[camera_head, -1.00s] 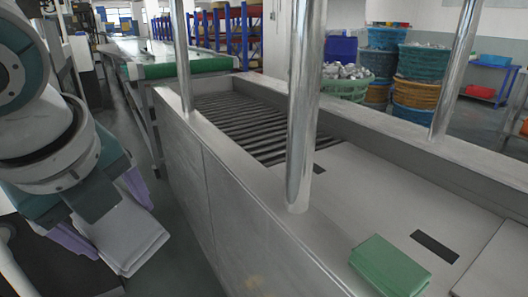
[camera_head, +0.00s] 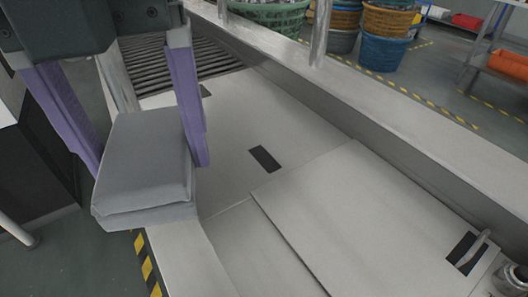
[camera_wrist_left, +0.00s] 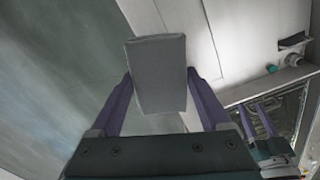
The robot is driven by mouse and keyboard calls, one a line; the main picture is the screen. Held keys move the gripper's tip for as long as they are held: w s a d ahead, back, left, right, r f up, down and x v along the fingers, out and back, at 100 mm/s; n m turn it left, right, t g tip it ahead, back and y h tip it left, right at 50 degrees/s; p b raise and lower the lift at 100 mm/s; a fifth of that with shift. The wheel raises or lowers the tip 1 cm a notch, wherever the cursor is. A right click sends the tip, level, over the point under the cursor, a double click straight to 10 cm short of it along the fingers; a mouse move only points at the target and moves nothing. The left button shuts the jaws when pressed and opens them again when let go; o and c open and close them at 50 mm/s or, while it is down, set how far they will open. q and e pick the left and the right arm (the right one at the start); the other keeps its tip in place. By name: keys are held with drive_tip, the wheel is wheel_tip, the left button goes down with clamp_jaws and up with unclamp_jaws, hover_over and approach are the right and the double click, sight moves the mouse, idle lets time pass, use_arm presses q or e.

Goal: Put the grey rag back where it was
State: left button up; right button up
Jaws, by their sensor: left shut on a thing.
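The grey rag (camera_head: 143,185) is a folded, thick pad. My left gripper (camera_head: 148,163) is shut on it, with its purple fingers at the rag's two sides. The rag is over the near rim of the steel tank (camera_head: 215,262) in the head view; I cannot tell whether it touches. In the left wrist view the rag (camera_wrist_left: 158,75) sits between the fingers, with floor to its left and pale tank panels to its right. My right gripper (camera_wrist_left: 252,108) shows small at the lower right of that view, its purple fingers apart and nothing seen between them.
Flat lid panels (camera_head: 350,215) cover much of the tank, with dark slots and a handle (camera_head: 472,250). Rollers (camera_head: 185,60) lie at its far end. Colored baskets (camera_head: 385,30) stand beyond. The lid surface in view is clear.

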use_arm(q)
drive_tip(key=shift+s+d+f+b, duration=0.3)
drive_tip(key=shift+d+f, duration=0.2)
drive_tip(key=shift+f, duration=0.15)
drive_tip(key=b, duration=0.2)
hover_over(204, 273)
wheel_tip(204, 273, down, 14)
drive_tip(key=shift+r, duration=0.1)
wheel_tip(204, 273, down, 5)
drive_tip(key=shift+r+b, duration=0.2)
drive_tip(key=shift+b, duration=0.35)
use_arm(e)
drive_tip(key=f, duration=0.3)
drive_tip(key=shift+s+d+f, duration=0.1)
drive_tip(key=shift+d+f, duration=0.15)
use_arm(q)
drive_tip(key=o, duration=0.7)
drive_tip(key=shift+f, duration=0.1)
drive_tip(key=o, duration=0.3)
